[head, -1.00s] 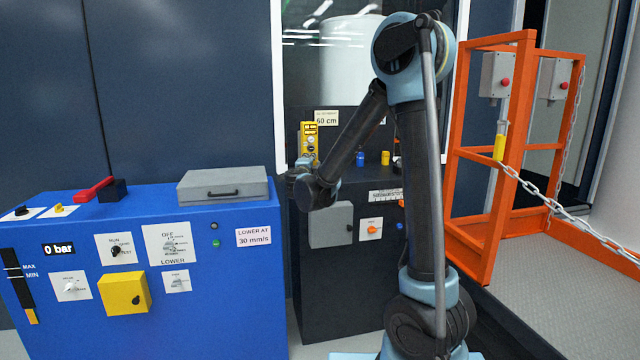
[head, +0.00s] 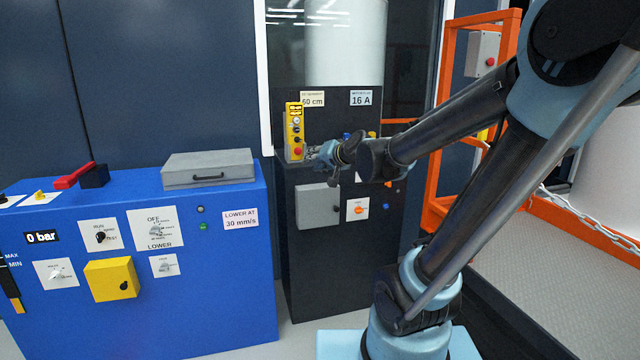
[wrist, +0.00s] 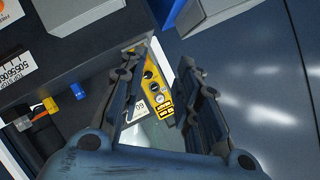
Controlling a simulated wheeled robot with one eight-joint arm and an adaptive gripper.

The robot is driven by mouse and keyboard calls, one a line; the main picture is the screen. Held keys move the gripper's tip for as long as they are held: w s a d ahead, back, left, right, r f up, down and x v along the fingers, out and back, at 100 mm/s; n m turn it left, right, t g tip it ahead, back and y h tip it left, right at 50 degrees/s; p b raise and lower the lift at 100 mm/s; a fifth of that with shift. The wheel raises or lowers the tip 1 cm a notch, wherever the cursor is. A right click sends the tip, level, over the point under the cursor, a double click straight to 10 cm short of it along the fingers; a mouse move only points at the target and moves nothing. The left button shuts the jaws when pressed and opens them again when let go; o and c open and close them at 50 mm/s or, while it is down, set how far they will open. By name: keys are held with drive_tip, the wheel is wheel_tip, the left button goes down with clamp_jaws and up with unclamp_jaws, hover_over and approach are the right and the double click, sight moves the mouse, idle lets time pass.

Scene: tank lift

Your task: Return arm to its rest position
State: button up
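My arm leans to the right in the head view, with its elbow at the upper right and its forearm reaching left across the dark cabinet (head: 335,270). My gripper (head: 322,155) is beside the yellow control pendant (head: 295,132), in front of the cabinet's upper part. In the wrist view, the two fingers of my gripper (wrist: 158,66) are spread apart with nothing held between them. The yellow pendant (wrist: 155,85) shows beyond the gap between the fingers. Whether a finger touches the pendant cannot be told.
A blue control cabinet (head: 225,305) stands at the left with a grey case (head: 208,168) on top. An orange frame (head: 433,190) and a chain (head: 590,222) are at the right, behind my arm. A window with a white tank (head: 345,45) is behind the dark cabinet.

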drive_tip(key=s+d+f+g+h, duration=0.2)
drive_tip(key=s+d+f, duration=0.4)
drive_tip(key=s, duration=0.3)
drive_tip(key=s+d+f+n+g+h, duration=0.1)
drive_tip(key=s+d+f+g+h, duration=0.2)
drive_tip(key=s+d+f, duration=0.4)
drive_tip(key=s+d+f+g+h, duration=0.2)
drive_tip(key=s+d+f+g, duration=0.2)
drive_tip(key=s, duration=0.7)
drive_tip(key=d+f, duration=0.2)
drive_tip(key=d, duration=0.1)
drive_tip(key=shift+s+d+f+n+g+h, duration=0.3)
drive_tip(key=shift+f+n, duration=0.05)
drive_tip(key=shift+n, duration=0.05)
drive_tip(key=shift+w+f, duration=0.2)
drive_tip(key=shift+w, duration=0.25)
